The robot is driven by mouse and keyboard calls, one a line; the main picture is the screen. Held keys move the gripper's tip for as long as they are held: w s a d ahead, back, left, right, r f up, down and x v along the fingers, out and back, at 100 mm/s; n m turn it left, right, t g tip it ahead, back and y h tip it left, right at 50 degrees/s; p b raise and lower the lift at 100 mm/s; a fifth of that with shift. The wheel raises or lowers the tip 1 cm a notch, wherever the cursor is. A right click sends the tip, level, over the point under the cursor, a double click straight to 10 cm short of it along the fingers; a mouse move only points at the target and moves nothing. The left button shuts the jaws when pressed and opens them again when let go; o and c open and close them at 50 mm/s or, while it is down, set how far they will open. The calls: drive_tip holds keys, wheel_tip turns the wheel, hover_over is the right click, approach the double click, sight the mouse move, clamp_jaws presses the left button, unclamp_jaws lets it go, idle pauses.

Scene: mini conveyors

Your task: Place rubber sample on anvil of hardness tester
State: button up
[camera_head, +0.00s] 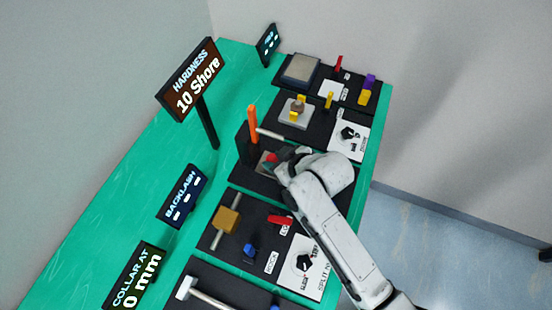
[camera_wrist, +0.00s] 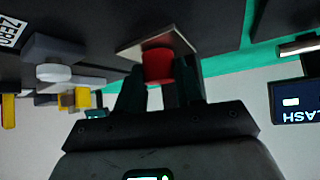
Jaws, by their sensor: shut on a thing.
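The rubber sample is a small red cylinder (camera_wrist: 158,65) held between the two dark fingers of my gripper (camera_wrist: 160,90) in the wrist view. In the head view the red sample (camera_head: 271,157) shows at my gripper's tip (camera_head: 277,164), partly hidden by the hand. The hardness tester is the dark station with an upright orange post (camera_head: 253,124) just behind the sample. A pale square plate (camera_wrist: 158,38), perhaps the anvil, lies right at the sample in the wrist view. I cannot tell whether they touch. The hardness display (camera_head: 194,83) reads 10 Shore.
A station with a tan block on a rod (camera_head: 228,219) lies on the near side. A station with a pale pad and yellow parts (camera_head: 296,116) lies on the far side. Backlash (camera_head: 181,196) and collar (camera_head: 136,277) displays stand on the left of the green table (camera_head: 125,180).

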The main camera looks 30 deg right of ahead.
drive_tip(key=shift+f, duration=0.15)
drive_tip(key=o, duration=1.1)
drive_tip(key=shift+r, duration=0.2)
drive_tip(key=v, duration=1.2)
